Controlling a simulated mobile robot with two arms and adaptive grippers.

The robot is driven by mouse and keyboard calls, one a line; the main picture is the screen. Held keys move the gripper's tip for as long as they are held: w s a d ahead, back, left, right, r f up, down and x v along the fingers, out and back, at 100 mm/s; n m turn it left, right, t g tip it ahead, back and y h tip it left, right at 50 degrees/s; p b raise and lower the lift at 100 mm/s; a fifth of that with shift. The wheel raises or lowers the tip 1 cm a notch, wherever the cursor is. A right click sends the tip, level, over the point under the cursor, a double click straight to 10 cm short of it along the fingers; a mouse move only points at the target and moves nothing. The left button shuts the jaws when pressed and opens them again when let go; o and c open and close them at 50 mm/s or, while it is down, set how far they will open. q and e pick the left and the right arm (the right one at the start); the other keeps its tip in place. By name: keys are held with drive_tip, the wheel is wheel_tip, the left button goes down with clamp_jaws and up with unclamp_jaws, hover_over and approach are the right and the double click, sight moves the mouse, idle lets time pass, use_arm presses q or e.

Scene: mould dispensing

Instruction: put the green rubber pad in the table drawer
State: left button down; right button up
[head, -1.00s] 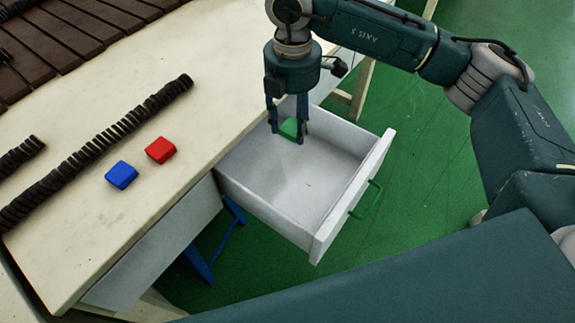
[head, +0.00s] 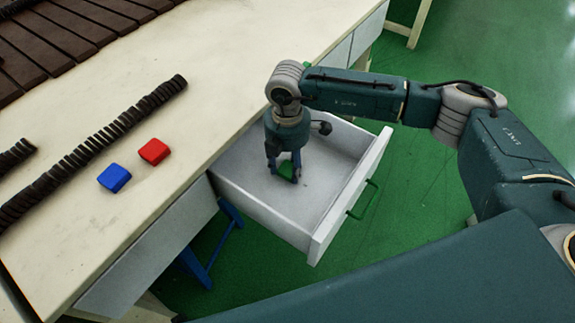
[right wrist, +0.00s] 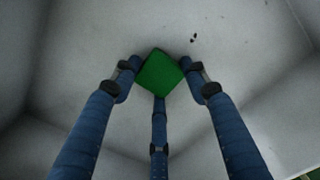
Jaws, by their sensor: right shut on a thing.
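The green rubber pad (head: 286,178) is held between the fingers of my right gripper (head: 284,175), low inside the open table drawer (head: 318,212). The right wrist view shows the green pad (right wrist: 160,76) among the blue fingertips of my right gripper (right wrist: 160,88), with the grey drawer floor behind it. I cannot tell whether the pad touches the floor. The drawer is pulled out from the table (head: 160,215) and has a green handle (head: 366,199). My left gripper is not in view.
A red pad (head: 154,151) and a blue pad (head: 114,178) lie on the table top. A long row of dark pieces (head: 95,145) runs beside them, and dark brown slabs (head: 60,45) lie at the upper left. The table edge borders the drawer.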

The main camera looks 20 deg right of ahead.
sight(287, 169)
drive_tip(key=shift+f, duration=0.1)
drive_tip(key=o, duration=1.3)
drive_tip(key=shift+c, duration=0.2)
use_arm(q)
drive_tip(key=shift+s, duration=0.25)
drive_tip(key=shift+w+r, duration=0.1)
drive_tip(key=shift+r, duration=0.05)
use_arm(e)
drive_tip(key=shift+r, duration=0.4)
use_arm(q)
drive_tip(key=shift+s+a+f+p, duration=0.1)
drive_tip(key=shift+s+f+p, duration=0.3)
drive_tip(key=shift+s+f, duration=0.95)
use_arm(e)
wheel_tip(287, 169, up, 12)
drive_tip(key=shift+f, duration=0.25)
